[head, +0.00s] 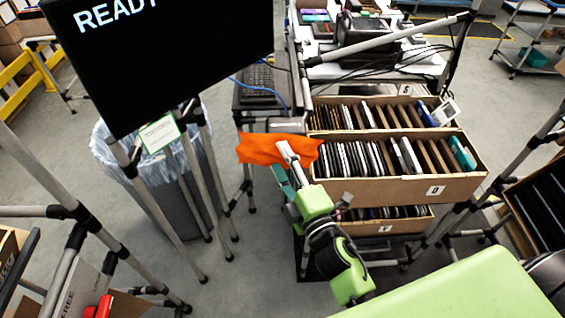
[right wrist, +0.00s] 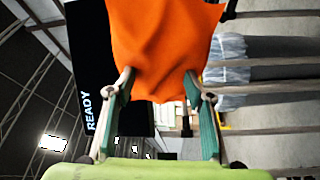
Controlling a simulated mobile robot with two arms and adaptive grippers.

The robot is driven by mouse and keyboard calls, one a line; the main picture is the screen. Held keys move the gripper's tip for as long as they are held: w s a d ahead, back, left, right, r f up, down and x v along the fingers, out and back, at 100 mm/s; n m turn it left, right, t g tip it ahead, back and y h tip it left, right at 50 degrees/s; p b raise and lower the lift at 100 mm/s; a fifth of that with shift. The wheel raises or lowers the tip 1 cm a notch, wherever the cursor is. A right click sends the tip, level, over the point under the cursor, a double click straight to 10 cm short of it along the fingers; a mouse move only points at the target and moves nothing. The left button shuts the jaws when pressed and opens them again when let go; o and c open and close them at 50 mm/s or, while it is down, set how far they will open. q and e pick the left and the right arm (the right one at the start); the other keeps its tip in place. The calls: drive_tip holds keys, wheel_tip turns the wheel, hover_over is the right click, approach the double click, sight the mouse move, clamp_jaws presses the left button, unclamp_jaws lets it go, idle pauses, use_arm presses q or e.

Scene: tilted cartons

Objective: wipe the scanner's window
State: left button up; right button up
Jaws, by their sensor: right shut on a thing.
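An orange cloth (head: 262,150) hangs in my right gripper (head: 287,165), beside the left end of the carton rack in the head view. In the right wrist view the cloth (right wrist: 165,40) spreads out beyond the two fingers of my right gripper (right wrist: 160,88), which is shut on it. A grey bar-like part (head: 287,125) shows just behind the cloth. I cannot tell whether it belongs to the scanner, and no scanner window can be made out. My left gripper is out of view.
A black screen reading READY (head: 160,50) stands at the left, above a lined bin (head: 178,190). Tilted cartons (head: 400,188) full of flat items stand right of the gripper. A keyboard (head: 258,82) and cables lie behind. Frame posts surround the bin.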

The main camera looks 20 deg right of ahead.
sight(298, 157)
drive_tip(key=shift+w, duration=0.2)
drive_tip(key=shift+d, duration=0.15)
drive_tip(key=shift+s+d+p, duration=0.2)
drive_tip(key=shift+s+d, duration=0.15)
drive_tip(key=shift+d, duration=0.6)
drive_tip(key=shift+s+d+p, duration=0.15)
drive_tip(key=shift+s+d, duration=0.15)
drive_tip(key=shift+d, duration=0.6)
drive_tip(key=shift+w, duration=0.1)
drive_tip(key=shift+a, duration=0.1)
drive_tip(key=shift+w+a+r, duration=0.1)
drive_tip(key=shift+w+a, duration=0.2)
drive_tip(key=shift+a, duration=0.6)
drive_tip(key=shift+w+a+r, duration=0.1)
drive_tip(key=shift+w+a, duration=0.2)
drive_tip(key=shift+a, duration=0.6)
drive_tip(key=shift+s+f, duration=0.1)
